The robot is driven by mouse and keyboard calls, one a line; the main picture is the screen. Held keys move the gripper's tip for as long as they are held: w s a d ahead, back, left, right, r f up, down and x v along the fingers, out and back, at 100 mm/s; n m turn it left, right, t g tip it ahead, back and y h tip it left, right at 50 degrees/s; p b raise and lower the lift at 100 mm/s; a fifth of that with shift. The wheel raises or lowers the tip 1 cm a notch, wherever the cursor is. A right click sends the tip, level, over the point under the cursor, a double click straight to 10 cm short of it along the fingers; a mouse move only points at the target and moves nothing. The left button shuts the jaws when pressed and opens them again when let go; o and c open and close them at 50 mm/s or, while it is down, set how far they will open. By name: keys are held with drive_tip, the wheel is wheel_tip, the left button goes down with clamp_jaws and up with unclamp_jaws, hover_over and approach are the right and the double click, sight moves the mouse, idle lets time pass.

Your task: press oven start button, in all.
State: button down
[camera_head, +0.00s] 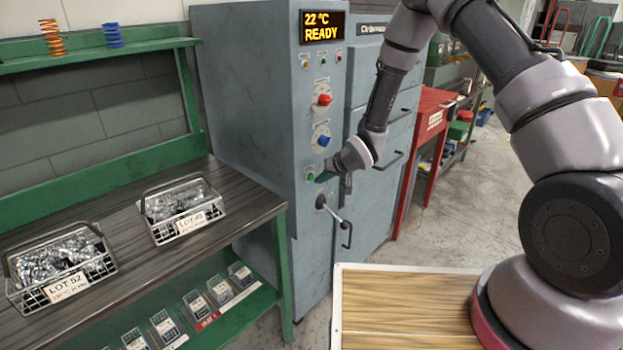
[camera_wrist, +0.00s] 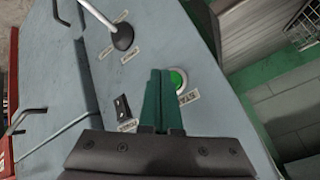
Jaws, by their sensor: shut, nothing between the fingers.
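The oven (camera_head: 245,90) is a tall blue-grey cabinet whose display (camera_head: 322,27) reads "22 °C READY". The start button (camera_head: 310,174) is a round green button low on the oven's control panel, below the red and blue knobs. It also shows in the wrist view (camera_wrist: 179,79), beside a small label that I cannot read fully. My gripper (camera_head: 322,177) is shut and empty, its green fingers just right of the button. In the wrist view my fingertips (camera_wrist: 160,74) partly overlap the button's left edge; I cannot tell whether they touch it.
A lever handle (camera_head: 336,218) sticks out of the oven below the button; it also shows in the wrist view (camera_wrist: 120,36). A black switch (camera_wrist: 122,108) sits beside my fingers. A workbench (camera_head: 150,255) with two wire baskets of metal parts stands at left.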

drive_tip(key=shift+a, duration=0.1)
drive_tip(key=shift+w+a, duration=0.25)
drive_tip(key=shift+w+a, duration=0.25)
drive_tip(key=shift+a, duration=0.05)
idle(0.8)
drive_tip(key=shift+s+d, duration=0.5)
drive_tip(key=shift+d, duration=0.15)
idle(0.3)
drive_tip(key=s+d, duration=0.1)
drive_tip(key=d, duration=0.1)
drive_tip(key=s+d, duration=0.2)
idle(0.4)
idle(0.4)
